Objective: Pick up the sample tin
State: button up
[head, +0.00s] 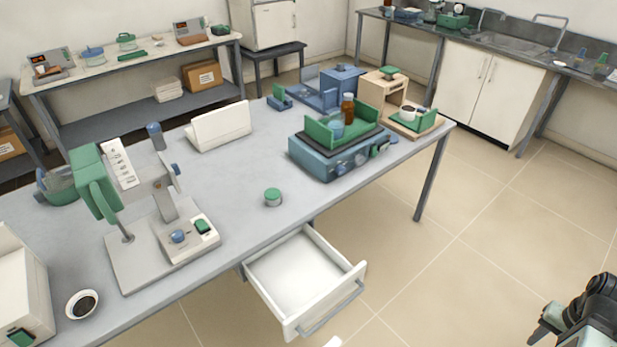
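A small round tin with a green lid (272,197), which looks like the sample tin, stands upright on the grey bench (240,240) near its front edge, behind the open drawer. Nothing touches it. My gripper (540,328) is at the bottom right corner, over the floor, well apart from the tin and partly cut off by the frame. The view does not show clearly whether its fingers are open or shut. I see nothing held in it.
An open, empty white drawer (305,275) juts out below the tin. A stirrer-like stand (160,245) is left of the tin, and a blue device with a green tray (335,155) is right of it. A black-filled dish (82,304) sits front left. The floor right is clear.

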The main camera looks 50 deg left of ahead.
aim_at(272, 195)
jog(key=u, duration=0.05)
jog(key=i, duration=1)
jog(key=u, duration=4.35)
jog(key=i, duration=1.5)
jog(key=z, duration=0.05)
